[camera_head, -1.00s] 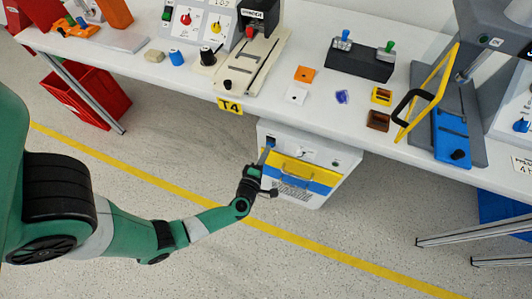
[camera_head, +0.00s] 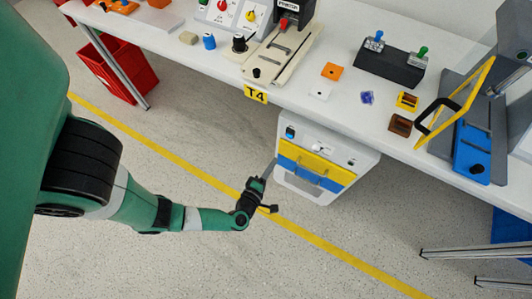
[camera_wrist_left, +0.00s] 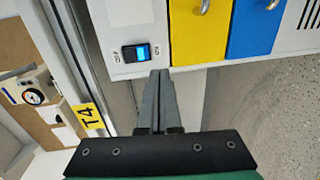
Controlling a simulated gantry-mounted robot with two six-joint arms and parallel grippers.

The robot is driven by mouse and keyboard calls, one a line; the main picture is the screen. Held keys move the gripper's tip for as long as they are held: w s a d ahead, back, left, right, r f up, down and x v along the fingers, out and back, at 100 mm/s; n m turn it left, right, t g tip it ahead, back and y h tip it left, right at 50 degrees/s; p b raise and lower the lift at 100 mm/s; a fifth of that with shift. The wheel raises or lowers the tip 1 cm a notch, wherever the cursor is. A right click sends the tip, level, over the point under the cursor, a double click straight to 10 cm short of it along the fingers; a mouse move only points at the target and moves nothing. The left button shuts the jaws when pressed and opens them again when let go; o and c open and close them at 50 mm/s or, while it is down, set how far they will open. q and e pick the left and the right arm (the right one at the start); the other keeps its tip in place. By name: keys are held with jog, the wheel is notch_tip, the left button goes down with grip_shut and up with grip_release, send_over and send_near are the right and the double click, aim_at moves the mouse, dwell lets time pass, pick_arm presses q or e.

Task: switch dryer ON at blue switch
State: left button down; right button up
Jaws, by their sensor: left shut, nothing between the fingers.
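The dryer (camera_head: 325,172) is a white cabinet under the table, with a yellow drawer and a blue drawer (camera_wrist_left: 256,28). The blue switch (camera_head: 290,133) is at its upper left. In the left wrist view the switch (camera_wrist_left: 136,53) is a black-framed rocker with a bright blue face. Small labels stand on both sides, too small to read surely. My left gripper (camera_head: 273,165) is shut and empty, in front of the dryer, below and left of the switch in the head view. Its fingertips (camera_wrist_left: 160,73) appear just beside the switch in the wrist view. My right gripper is not in view.
The white table (camera_head: 225,70) above carries a beige machine (camera_head: 280,55), a black lever box (camera_head: 390,65), small blocks and a yellow-framed press (camera_head: 470,130). A T4 label (camera_head: 256,94) marks its edge. A red bin (camera_head: 118,70) stands below left. The floor in front is clear.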

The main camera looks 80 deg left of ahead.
pick_arm(q)
jog(key=shift+s+d+f+p, duration=0.15)
jog(key=shift+s+d, duration=0.6)
jog(key=shift+d, duration=0.05)
jog(key=shift+s+d+f+p, duration=0.15)
jog(key=shift+s+d, duration=0.55)
jog(key=shift+d, duration=0.1)
